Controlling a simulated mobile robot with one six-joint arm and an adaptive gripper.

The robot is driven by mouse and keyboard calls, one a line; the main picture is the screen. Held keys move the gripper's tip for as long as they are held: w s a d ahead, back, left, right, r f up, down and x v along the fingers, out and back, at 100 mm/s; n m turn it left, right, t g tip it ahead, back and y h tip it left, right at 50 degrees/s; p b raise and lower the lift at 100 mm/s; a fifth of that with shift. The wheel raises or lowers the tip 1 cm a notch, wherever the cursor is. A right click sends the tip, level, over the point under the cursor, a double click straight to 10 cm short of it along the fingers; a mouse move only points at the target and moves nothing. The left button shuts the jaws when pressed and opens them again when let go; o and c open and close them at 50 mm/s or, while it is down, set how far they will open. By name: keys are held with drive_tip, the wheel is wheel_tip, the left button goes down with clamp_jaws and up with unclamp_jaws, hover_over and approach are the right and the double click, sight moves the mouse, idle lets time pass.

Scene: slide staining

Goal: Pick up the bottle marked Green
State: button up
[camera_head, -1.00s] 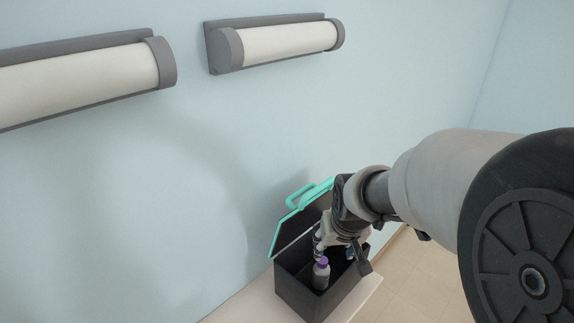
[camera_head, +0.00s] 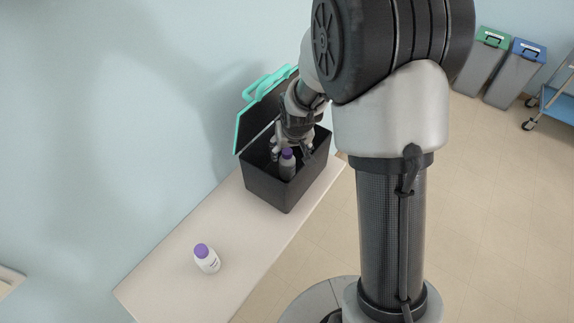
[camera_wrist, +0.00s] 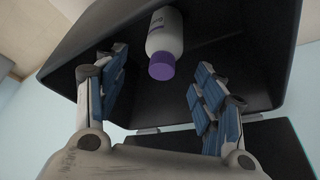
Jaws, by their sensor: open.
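A white bottle with a purple cap (camera_head: 288,165) stands inside the black box (camera_head: 284,199). My gripper (camera_head: 293,146) reaches down into the box beside the first bottle. In the wrist view my gripper (camera_wrist: 157,76) is open, with its fingers apart and nothing held.
The box's teal-edged lid (camera_head: 252,113) stands open on the wall side. The pale bench (camera_head: 178,283) is clear around the outside bottle. Bins with green (camera_head: 492,38) and blue (camera_head: 529,50) lids and a blue cart (camera_head: 560,104) stand far right.

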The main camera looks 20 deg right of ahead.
sight(288, 152)
drive_tip(key=b+x, duration=0.1)
drive_tip(key=x, duration=0.4)
drive_tip(key=shift+a, duration=0.2)
drive_tip(key=shift+c, duration=0.4)
clamp_jaws()
